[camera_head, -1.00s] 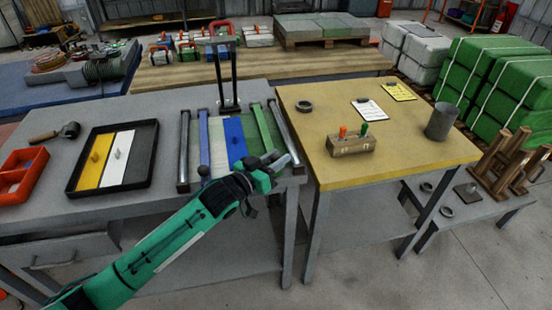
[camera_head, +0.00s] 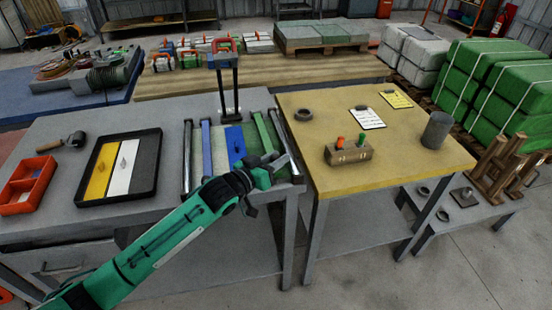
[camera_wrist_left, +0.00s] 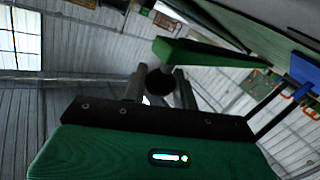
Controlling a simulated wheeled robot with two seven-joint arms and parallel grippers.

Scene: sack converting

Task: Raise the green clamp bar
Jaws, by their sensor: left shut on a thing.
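The green clamp bar (camera_head: 264,132) is a long narrow bar on the right side of the clamp frame on the grey table. Its near end is partly hidden by my left gripper (camera_head: 270,167). In the left wrist view the green bar (camera_wrist_left: 195,55) shows above my left gripper (camera_wrist_left: 160,88), with a dark round knob (camera_wrist_left: 160,82) between the two fingers. The fingers are closed on that knob at the bar's near end. I cannot tell how far the bar is lifted. My right gripper is not in view.
A blue clamp bar (camera_head: 206,148) and a blue strip (camera_head: 235,143) lie left of the green bar. A black tray (camera_head: 149,185) is at left. A yellow-topped table (camera_head: 395,160) with a wooden block (camera_head: 348,154) stands at right.

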